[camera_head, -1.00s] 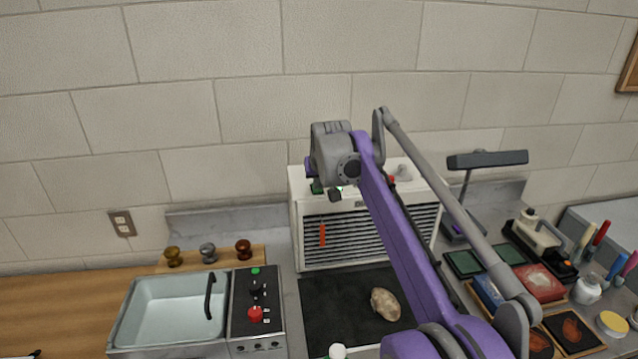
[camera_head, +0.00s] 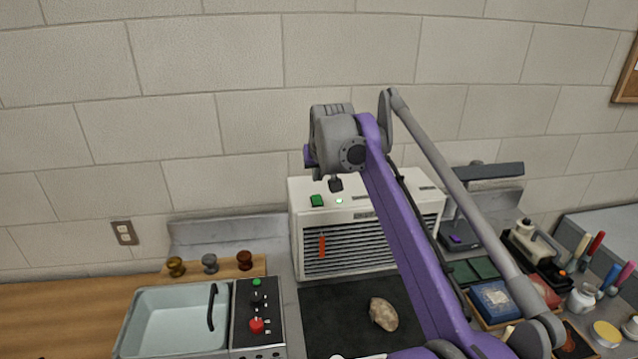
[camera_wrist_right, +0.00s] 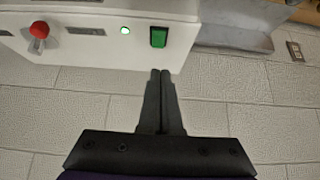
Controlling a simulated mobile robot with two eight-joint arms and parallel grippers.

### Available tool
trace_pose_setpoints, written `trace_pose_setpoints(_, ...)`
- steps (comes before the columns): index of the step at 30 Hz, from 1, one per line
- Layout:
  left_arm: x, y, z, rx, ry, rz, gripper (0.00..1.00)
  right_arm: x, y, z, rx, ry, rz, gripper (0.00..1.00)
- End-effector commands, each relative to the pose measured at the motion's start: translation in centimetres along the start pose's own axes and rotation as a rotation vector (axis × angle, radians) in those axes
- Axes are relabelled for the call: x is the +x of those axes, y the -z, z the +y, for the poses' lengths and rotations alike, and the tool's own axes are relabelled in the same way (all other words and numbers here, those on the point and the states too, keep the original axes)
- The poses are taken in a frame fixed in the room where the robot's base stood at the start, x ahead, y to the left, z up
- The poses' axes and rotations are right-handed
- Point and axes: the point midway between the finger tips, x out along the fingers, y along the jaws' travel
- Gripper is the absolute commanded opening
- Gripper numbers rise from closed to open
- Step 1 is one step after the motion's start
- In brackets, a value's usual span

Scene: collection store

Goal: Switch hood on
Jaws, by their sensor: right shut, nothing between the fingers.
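The hood (camera_head: 408,205) is a white box with a dark louvred front, standing against the wall. Its green rocker switch (camera_head: 317,201) is on the top panel at the left; it also shows in the wrist view (camera_wrist_right: 158,37). Beside it a small green lamp (camera_head: 339,201) is lit, bright in the wrist view too (camera_wrist_right: 125,31). My right gripper (camera_head: 336,186) is shut and empty, above and behind the switch. In the wrist view its fingertips (camera_wrist_right: 161,76) are near the panel edge, apart from the switch. My left gripper is out of view.
A red-knobbed control (camera_wrist_right: 39,31) is on the panel. An orange strip (camera_head: 322,246) hangs at the grille. A stone-like lump (camera_head: 383,314) lies on the dark mat (camera_head: 330,320) in front. A sink (camera_head: 175,318) stands left, a lamp (camera_head: 487,171) and trays right.

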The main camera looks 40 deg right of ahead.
Motion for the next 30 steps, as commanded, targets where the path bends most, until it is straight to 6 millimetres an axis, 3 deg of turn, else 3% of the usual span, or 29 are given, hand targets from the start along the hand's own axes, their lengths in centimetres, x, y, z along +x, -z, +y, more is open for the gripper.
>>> trace_pose_setpoints(2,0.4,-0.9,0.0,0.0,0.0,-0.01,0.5,-1.4,-1.1,0.1,-0.002,-0.003,-0.007,0.0)
trace_pose_setpoints(10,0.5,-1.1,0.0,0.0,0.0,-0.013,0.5,-5.2,-2.0,0.1,-0.003,-0.003,-0.007,0.0)
trace_pose_setpoints(30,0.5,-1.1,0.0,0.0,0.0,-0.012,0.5,-5.8,-2.1,0.1,-0.003,-0.003,-0.006,0.0)
